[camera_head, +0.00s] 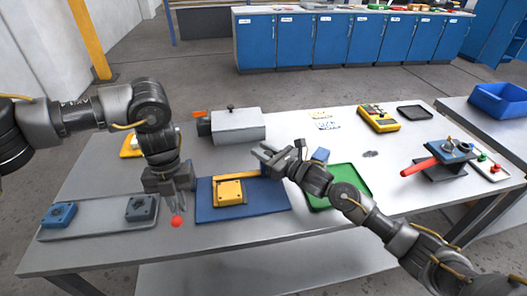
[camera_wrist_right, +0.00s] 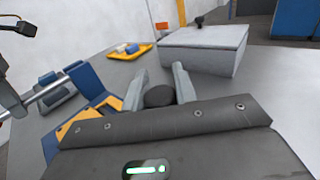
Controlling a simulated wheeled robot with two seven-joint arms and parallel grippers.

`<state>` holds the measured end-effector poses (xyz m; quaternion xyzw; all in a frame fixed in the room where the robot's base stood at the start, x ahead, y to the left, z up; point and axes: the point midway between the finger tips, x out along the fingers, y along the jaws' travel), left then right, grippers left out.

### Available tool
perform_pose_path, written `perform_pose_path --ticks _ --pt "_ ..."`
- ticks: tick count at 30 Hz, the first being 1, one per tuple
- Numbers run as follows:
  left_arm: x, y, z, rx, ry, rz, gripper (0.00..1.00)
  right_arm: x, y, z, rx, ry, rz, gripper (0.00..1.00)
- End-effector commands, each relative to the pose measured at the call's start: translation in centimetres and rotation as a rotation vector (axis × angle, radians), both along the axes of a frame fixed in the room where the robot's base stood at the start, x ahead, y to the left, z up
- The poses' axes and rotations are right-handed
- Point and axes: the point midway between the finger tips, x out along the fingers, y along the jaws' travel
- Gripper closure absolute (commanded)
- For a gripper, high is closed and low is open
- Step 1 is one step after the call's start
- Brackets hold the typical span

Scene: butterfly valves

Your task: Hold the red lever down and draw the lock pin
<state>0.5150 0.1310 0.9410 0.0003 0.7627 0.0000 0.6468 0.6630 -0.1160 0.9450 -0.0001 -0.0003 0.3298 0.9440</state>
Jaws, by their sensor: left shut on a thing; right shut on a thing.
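My left gripper (camera_head: 177,200) points down left of the blue base plate (camera_head: 216,211). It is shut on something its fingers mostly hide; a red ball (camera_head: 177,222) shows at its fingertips. A yellow block (camera_head: 229,192) sits on the blue plate. My right gripper (camera_head: 264,154) is above the plate's back right. In the right wrist view its fingers are shut on a dark round knob (camera_wrist_right: 159,96). Whether this is the lock pin, and how far it is drawn, I cannot tell. A red lever (camera_head: 417,167) sticks out left from a blue-topped stand (camera_head: 452,151).
A grey box (camera_head: 238,126) stands behind the blue plate. A grey tray (camera_head: 98,214) with two blocks lies front left. A green tray (camera_head: 352,181) is partly behind my right arm. A yellow device (camera_head: 380,119) and black tray (camera_head: 414,112) are farther back. The table's front middle is clear.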

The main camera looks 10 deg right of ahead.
Motion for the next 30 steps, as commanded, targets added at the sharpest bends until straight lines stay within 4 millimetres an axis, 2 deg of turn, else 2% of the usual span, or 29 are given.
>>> perform_pose_path --ticks 4,9,17,18,22,30 --pt "0.0 0.0 -0.1 0.001 0.001 0.0 1.0 0.0 0.0 0.5 0.0 -0.002 0.002 1.0" --pt "0.0 0.0 -0.1 0.001 0.001 0.0 1.0 0.0 0.0 2.7 -0.001 -0.003 0.003 1.0" --pt "0.0 0.0 -0.2 0.0 0.0 0.0 1.0 0.0 0.0 3.1 0.002 -0.003 0.002 1.0" --pt "0.0 0.0 -0.1 0.0 0.0 0.0 1.0 0.0 0.0 3.1 0.003 -0.004 0.001 0.68" --pt "0.0 0.0 -0.1 0.0 -0.001 0.0 1.0 0.0 0.0 3.0 0.002 -0.002 0.001 0.51" --pt "0.0 0.0 -0.1 0.0 0.0 0.001 1.0 0.0 0.0 2.9 0.001 -0.001 0.001 0.5"
